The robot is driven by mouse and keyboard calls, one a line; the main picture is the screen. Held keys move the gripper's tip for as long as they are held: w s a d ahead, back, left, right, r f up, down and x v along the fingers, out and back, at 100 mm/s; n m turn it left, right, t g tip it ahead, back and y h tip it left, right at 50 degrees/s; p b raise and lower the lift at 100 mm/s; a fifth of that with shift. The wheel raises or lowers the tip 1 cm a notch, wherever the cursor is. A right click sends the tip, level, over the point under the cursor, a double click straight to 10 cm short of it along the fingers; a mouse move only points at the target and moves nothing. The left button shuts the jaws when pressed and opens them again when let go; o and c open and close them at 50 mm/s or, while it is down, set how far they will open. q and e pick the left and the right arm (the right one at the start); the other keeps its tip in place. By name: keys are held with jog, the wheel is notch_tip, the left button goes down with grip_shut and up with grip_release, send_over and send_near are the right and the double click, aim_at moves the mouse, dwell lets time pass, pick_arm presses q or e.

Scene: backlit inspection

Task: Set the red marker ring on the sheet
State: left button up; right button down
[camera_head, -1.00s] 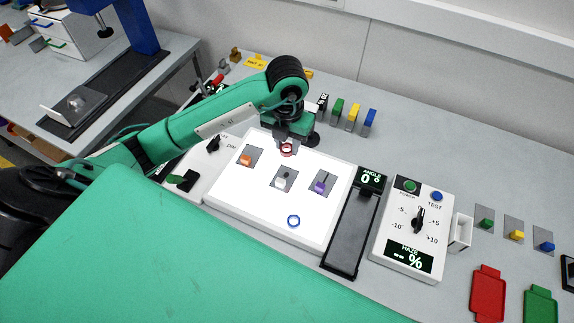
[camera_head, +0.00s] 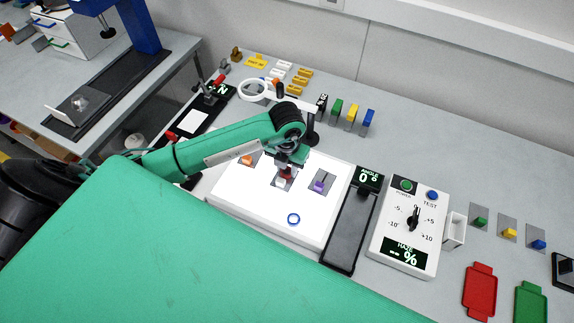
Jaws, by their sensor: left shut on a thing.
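My left gripper (camera_head: 287,166) is shut on the red marker ring (camera_head: 286,173), which shows only in part under the fingers. It is over the middle grey sheet (camera_head: 279,184) on the bright white light panel (camera_head: 250,205). The gripper covers much of that sheet, and I cannot tell whether the ring touches it. A sheet with a purple tab (camera_head: 320,186) lies to the right, and one with an orange tab (camera_head: 246,160) lies to the left, partly behind my arm. A blue ring (camera_head: 293,218) lies near the panel's front edge. My right gripper is not in view.
A black slide with an angle display (camera_head: 369,178) and a white haze meter (camera_head: 408,225) stand right of the panel. A magnifier (camera_head: 254,90) stands behind my arm. Red (camera_head: 480,290) and green (camera_head: 530,305) trays lie at the front right. The panel's front is mostly clear.

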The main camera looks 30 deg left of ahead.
aim_at(287, 169)
pick_arm(q)
jog(key=shift+f, duration=0.25)
jog(key=o, duration=0.9)
jog(key=shift+r, duration=0.1)
jog(key=shift+o, duration=0.2)
jog(key=shift+r, duration=0.25)
notch_tip(287, 169, up, 12)
jog(key=b, duration=0.4)
jog(key=shift+f, duration=0.15)
